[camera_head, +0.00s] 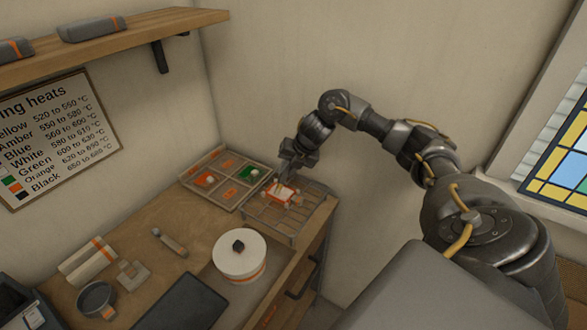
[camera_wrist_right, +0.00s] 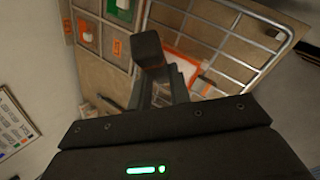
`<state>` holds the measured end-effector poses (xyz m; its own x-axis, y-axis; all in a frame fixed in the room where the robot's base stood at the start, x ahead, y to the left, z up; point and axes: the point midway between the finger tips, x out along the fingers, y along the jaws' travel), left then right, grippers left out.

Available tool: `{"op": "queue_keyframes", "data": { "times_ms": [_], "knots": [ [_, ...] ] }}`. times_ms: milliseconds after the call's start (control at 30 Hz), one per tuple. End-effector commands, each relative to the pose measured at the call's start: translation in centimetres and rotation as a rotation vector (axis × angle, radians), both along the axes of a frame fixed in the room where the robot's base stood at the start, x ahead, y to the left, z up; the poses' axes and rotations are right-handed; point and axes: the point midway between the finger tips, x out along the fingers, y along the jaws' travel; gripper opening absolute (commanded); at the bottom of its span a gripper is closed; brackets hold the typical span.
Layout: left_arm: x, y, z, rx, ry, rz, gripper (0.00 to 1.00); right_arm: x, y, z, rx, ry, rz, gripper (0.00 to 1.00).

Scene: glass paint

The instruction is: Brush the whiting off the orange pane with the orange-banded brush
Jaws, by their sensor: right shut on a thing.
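The orange pane (camera_head: 284,194) lies on a wire rack (camera_head: 292,222) at the back right of the bench. A broad white patch covers its middle, with orange at the edges; the wrist view shows part of it (camera_wrist_right: 187,66). My right gripper (camera_head: 289,172) is low over the pane's back edge. In the wrist view its fingers (camera_wrist_right: 160,90) are shut on a dark blocky thing (camera_wrist_right: 149,52), which appears to be the brush. My left gripper is out of view.
A compartment tray (camera_head: 222,157) with orange and green pieces adjoins the rack on the left. A lidded white pot (camera_head: 240,257), a dark slab (camera_head: 182,304), a handled tool (camera_head: 170,242) and a round dish (camera_head: 96,299) stand nearer. A wall shelf (camera_head: 110,43) overhangs the left.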

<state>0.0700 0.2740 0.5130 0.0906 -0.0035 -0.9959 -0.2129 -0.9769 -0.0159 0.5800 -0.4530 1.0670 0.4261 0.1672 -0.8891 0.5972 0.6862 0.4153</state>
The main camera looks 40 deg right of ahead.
Motion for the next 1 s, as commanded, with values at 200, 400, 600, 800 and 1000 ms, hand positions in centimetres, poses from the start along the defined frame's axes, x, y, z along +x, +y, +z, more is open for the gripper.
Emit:
{"op": "queue_keyframes", "data": {
  "times_ms": [200,400,600,800,1000],
  "knots": [
    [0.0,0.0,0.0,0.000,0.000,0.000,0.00,0.3,0.1,0.0,-0.001,-0.001,0.000,0.00],
    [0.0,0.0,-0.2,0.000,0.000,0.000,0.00,1.4,0.4,-0.1,0.002,-0.002,-0.002,0.00],
    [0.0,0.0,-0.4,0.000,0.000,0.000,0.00,2.7,0.8,-0.2,0.001,-0.001,-0.001,0.00],
    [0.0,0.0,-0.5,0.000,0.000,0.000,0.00,3.2,0.9,-0.2,-0.001,0.001,0.000,0.00],
    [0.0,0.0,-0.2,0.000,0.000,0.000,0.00,2.6,0.7,-0.2,-0.002,0.002,-0.001,0.00]
  ]
}}
